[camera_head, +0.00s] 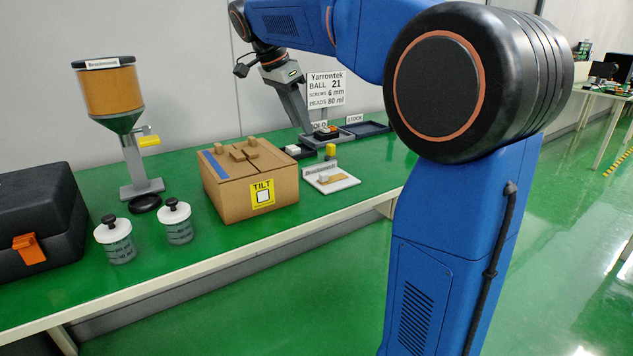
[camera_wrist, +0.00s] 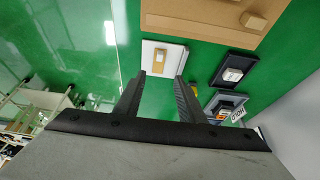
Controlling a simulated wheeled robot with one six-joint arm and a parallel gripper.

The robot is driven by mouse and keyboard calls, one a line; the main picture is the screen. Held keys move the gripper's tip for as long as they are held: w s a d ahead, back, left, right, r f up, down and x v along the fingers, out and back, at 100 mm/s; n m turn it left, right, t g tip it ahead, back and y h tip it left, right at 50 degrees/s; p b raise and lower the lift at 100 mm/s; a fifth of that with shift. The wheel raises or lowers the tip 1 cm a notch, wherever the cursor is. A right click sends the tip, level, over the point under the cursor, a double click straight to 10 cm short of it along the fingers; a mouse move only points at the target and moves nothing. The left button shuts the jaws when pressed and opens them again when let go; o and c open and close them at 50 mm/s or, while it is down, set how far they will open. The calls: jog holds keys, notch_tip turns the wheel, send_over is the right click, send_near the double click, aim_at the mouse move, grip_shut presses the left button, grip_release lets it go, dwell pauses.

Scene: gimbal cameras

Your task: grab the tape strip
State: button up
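A blue strip (camera_head: 214,165), which looks like the tape strip, lies along the left part of the top of a closed brown cardboard box (camera_head: 236,201). The box has a yellow TILT label on its front and several small brown blocks on top. My gripper (camera_wrist: 160,76) is open and empty in the wrist view, pointing down toward a white board (camera_wrist: 158,77). In the head view my gripper is behind and to the right of the box, away from the strip. The wrist view shows part of the box (camera_wrist: 205,22), but not the blue strip.
A hopper on a stand (camera_head: 112,92), two lidded jars (camera_head: 116,243) and a black case (camera_head: 38,225) stand left of the box. The white board (camera_head: 331,181), dark trays (camera_head: 365,130) and a sign (camera_head: 326,90) are on its right. Green tabletop is bare in front.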

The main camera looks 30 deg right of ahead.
aim_at(323, 174)
jog(key=x, duration=1.7)
jog(key=shift+f, duration=0.1)
grip_shut()
